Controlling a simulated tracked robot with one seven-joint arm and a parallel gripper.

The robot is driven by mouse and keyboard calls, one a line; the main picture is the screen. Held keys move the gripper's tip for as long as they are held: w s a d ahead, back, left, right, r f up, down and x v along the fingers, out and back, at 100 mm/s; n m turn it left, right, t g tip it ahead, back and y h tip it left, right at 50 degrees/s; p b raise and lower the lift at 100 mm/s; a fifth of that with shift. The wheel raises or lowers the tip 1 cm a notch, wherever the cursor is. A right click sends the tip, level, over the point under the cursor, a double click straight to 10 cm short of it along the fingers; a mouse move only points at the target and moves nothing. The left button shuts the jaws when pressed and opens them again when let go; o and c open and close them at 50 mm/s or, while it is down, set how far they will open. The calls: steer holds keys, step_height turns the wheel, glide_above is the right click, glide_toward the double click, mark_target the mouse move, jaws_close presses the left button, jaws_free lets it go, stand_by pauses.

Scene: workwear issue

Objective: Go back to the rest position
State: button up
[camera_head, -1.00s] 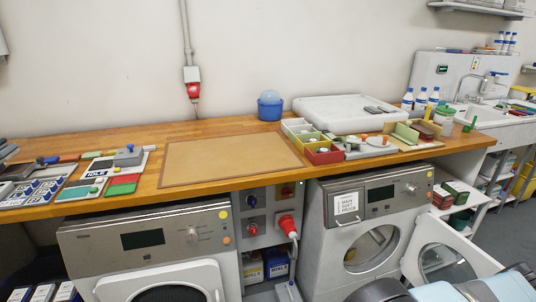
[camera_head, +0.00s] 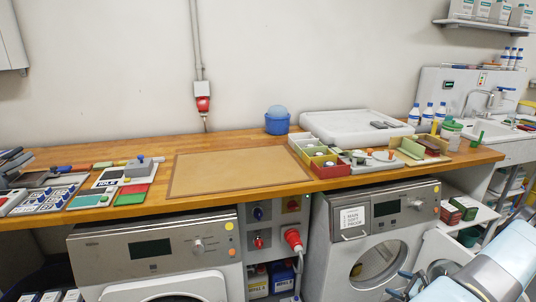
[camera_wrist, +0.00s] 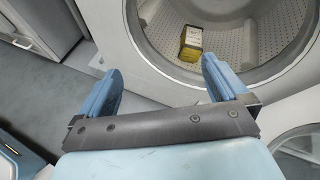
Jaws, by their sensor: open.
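My gripper (camera_wrist: 160,85) shows in the wrist view with its two blue fingers wide apart and nothing between them. It is in front of an open washer drum (camera_wrist: 160,42). A yellow and dark box (camera_wrist: 190,45) lies inside the drum, apart from the fingers. In the head view my arm is at the lower right, in front of the right washer (camera_head: 368,255).
The right washer's round door (camera_head: 440,255) stands open close to my arm. A wooden counter (camera_head: 150,215) runs above both washers, with a tan mat (camera_head: 238,170), sorting trays (camera_head: 330,166) and a blue bucket (camera_head: 277,122) on it. A sink (camera_head: 490,128) is at the right.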

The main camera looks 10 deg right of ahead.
steer(key=w+a+r+n+g+y, duration=0.1)
steer(key=w+a+r+n+g, duration=0.15)
steer(key=r, duration=0.55)
steer(key=w+a+r+n+g+y, duration=0.1)
steer(key=w+a+r+n, duration=0.3)
steer(key=r, duration=0.5)
steer(key=w+a+r+n+g+y, duration=0.1)
steer(key=w+a+r+n+g, duration=0.15)
steer(key=r, duration=0.55)
steer(key=a+r+n+g+h, duration=0.1)
steer(key=a+r+n, duration=0.3)
steer(key=a+r, duration=0.55)
steer(key=a+r+n+g+h, duration=0.15)
steer(key=a+r+n, duration=0.25)
steer(key=a+r, duration=0.55)
steer(key=s+a+r+n+h, duration=0.1)
steer(key=s+a+r+n, duration=0.2)
steer(key=s+a+r, duration=0.45)
steer(key=s+a+r+n+h, duration=0.25)
steer(key=s+a+r, duration=0.2)
steer(key=r, duration=0.55)
steer(key=s+a+r+n+t+h, duration=0.1)
steer(key=s+a+r+n, duration=0.1)
steer(key=s, duration=0.7)
steer(key=s+a+r+n+t+h, duration=0.1)
steer(key=s+a+r+n, duration=0.2)
steer(key=s, duration=0.5)
steer(key=shift+s+r+n, duration=0.4)
steer(key=shift+r+n, duration=0.05)
steer(key=shift+r, duration=0.05)
